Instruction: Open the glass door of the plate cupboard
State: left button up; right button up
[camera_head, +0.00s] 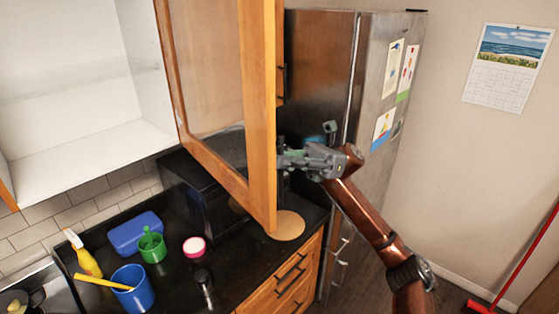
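The plate cupboard (75,165) is at the upper left, with a white, empty-looking inside and a glass shelf (85,78). Its glass door (215,90), framed in orange wood, stands swung wide open, out over the counter. A dark handle (282,80) shows at the door's right side. My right gripper (290,160) is just right of the door's lower frame, at the outer side of the door. Its fingertips are close to the frame; I cannot tell whether they touch it or how far apart they are. My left gripper is not in view.
Below on the black counter (180,280) are a blue cup (133,290), a green cup (152,248), a blue box (136,233), a yellow spray bottle (84,257) and a black microwave (205,200). A steel fridge (325,60) stands behind my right arm.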

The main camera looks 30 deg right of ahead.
jog(key=shift+o, duration=0.2)
jog(key=v, duration=1.2)
